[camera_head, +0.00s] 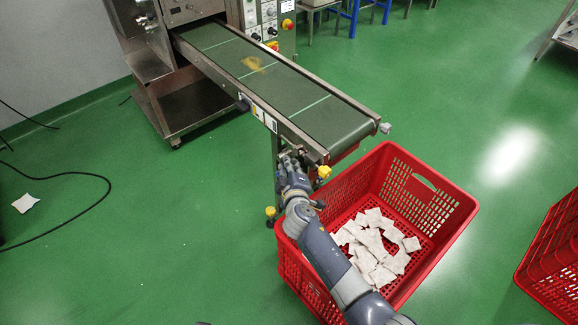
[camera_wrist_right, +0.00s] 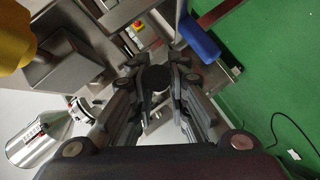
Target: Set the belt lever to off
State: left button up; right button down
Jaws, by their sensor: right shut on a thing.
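The conveyor belt (camera_head: 285,88) runs from the machine at the upper left down to the right. My right gripper (camera_head: 284,158) is at the near side of the belt's frame, below its lower end. The right wrist view shows its two fingers (camera_wrist_right: 156,88) closed around a dark round knob, which I take to be the belt lever (camera_wrist_right: 155,78). The lever is hidden behind the gripper in the head view, so its on or off position cannot be told. My left gripper is in neither view.
A red crate (camera_head: 455,222) with several white teabags (camera_head: 366,240) stands under my right arm, beside the belt's end. Another red crate (camera_head: 552,268) is at the right edge. A black cable (camera_head: 75,174) lies on the green floor at left. Open floor lies left of the belt.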

jog(key=c, duration=1.5)
grip_release()
jog(key=shift+c, duration=0.2)
jog(key=v, duration=1.2)
jog(key=shift+d+f, duration=0.1)
